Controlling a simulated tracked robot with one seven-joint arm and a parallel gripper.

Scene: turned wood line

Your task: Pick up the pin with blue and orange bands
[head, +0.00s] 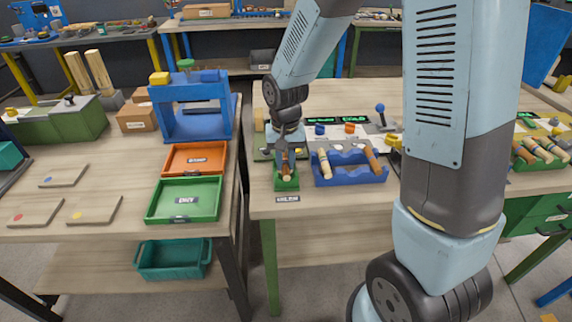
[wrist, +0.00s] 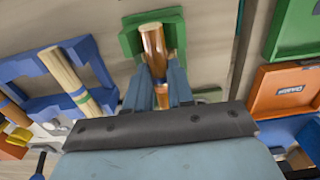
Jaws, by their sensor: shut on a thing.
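My gripper (head: 287,152) points down over a small green stand (head: 287,185) at the front left of the workbench. It is shut on a glossy brown pin (head: 286,172), which is in the green stand. In the wrist view the brown pin (wrist: 153,45) reaches from between my fingers (wrist: 161,92) over the green stand (wrist: 130,42). The fingers cover part of the pin, and I cannot make out its bands clearly. A pale pin (wrist: 65,75) with green and blue bands lies in the blue rack beside it. A brown pin (head: 371,160) lies at the rack's right.
The blue rack (head: 350,180) stands close right of the green stand. Controls with a blue-knobbed lever (head: 381,112) are behind it. Left, across a gap, a table holds an orange tray (head: 195,174), a green tray (head: 184,217) and a blue press frame (head: 154,118).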

